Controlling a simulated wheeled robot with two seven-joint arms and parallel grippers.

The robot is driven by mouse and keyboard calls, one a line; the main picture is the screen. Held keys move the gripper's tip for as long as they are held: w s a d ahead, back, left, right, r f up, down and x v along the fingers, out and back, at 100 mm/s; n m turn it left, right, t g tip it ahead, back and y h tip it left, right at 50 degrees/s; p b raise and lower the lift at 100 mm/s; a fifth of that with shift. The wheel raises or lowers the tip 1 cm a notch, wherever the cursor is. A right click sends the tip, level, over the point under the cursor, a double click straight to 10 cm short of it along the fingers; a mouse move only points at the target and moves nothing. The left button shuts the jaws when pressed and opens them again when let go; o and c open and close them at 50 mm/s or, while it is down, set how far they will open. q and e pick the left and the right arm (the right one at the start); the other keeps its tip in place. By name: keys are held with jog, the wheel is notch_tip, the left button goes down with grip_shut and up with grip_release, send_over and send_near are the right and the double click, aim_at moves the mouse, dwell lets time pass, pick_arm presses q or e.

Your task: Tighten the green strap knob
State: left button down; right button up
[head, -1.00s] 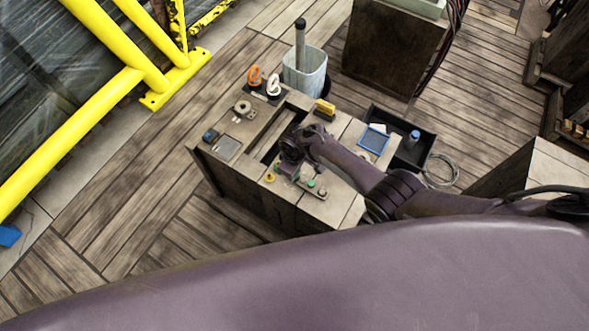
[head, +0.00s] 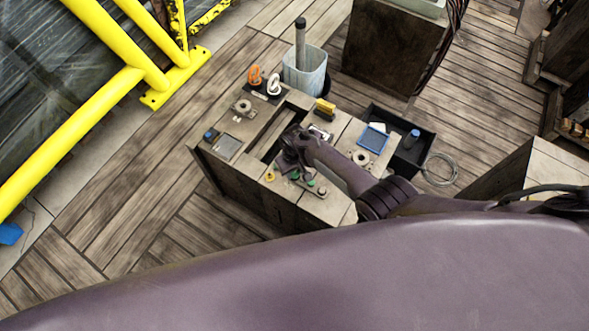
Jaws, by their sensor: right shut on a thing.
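A small green knob (head: 294,176) shows right beside the fingertips of my right gripper (head: 290,168), on the near side of the workbench (head: 232,183). My right gripper points down there and appears shut on this green strap knob; the arm and fingers hide most of the contact. Another green knob (head: 311,183) sits a little to the right on a small strip, with a dark one (head: 322,191) beyond it. A yellow knob (head: 270,177) stands to the left. My left gripper is not in view.
The bench also carries a round grey fitting (head: 243,106), orange (head: 254,74) and white clamps (head: 273,84), a yellow brush-like block (head: 325,107) and a blue-framed tray (head: 373,138). A bucket (head: 304,75) stands behind. A yellow rail (head: 70,140) runs at left.

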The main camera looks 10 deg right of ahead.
aim_at(295, 173)
jog(key=shift+w+r, duration=0.1)
jog(key=shift+w, duration=0.05)
jog(key=o, duration=1)
jog(key=shift+c, duration=0.2)
notch_tip(295, 173, up, 6)
jog(key=shift+r+p, duration=0.1)
jog(key=shift+p, duration=0.95)
jog(key=shift+r, duration=0.75)
